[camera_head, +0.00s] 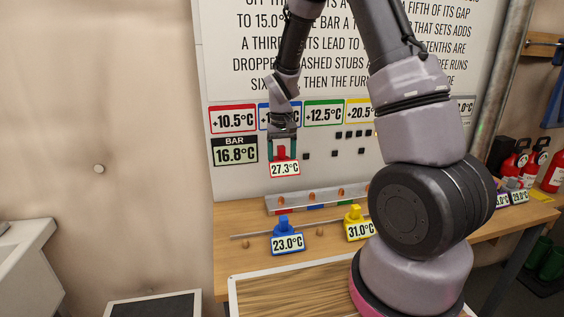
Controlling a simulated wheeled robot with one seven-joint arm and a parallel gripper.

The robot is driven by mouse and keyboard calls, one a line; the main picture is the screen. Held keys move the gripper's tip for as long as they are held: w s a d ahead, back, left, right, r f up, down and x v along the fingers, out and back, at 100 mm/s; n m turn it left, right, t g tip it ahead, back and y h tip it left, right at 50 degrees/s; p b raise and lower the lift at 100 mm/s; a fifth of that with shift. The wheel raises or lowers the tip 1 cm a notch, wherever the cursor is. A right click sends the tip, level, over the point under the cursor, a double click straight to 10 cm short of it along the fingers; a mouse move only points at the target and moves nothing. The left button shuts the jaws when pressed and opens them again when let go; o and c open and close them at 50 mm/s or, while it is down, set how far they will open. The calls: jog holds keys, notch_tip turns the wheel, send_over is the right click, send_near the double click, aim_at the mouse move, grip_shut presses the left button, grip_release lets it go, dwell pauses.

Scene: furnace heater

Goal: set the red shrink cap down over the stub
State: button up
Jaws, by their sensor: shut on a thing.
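The red shrink cap (281,153) is in my gripper (282,150), between its two fingers. A red-edged tag reading 27.3°C (285,169) hangs at its front. My gripper points down and holds the cap in the air above the left part of a metal rail (274,203) on the bench. The rail has several orange-brown round spots and red, blue and green marks along its front. Small brown knobs (246,244) lie near a thin rod in front. I cannot tell which of these is the stub.
A blue cap (284,226) tagged 23.0°C and a yellow cap (354,214) tagged 31.0°C stand on the wooden bench (226,217). A board (226,78) with temperature signs stands behind. My arm hides the bench's right middle. Red extinguishers (514,161) stand at right.

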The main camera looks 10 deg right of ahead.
aim_at(282, 203)
notch_tip(282, 203, down, 12)
jog(key=shift+r, duration=0.1)
dwell(0.5)
jog(key=shift+f, duration=0.35)
jog(key=o, duration=1.4)
notch_tip(282, 203, up, 11)
jog(key=shift+f, duration=0.1)
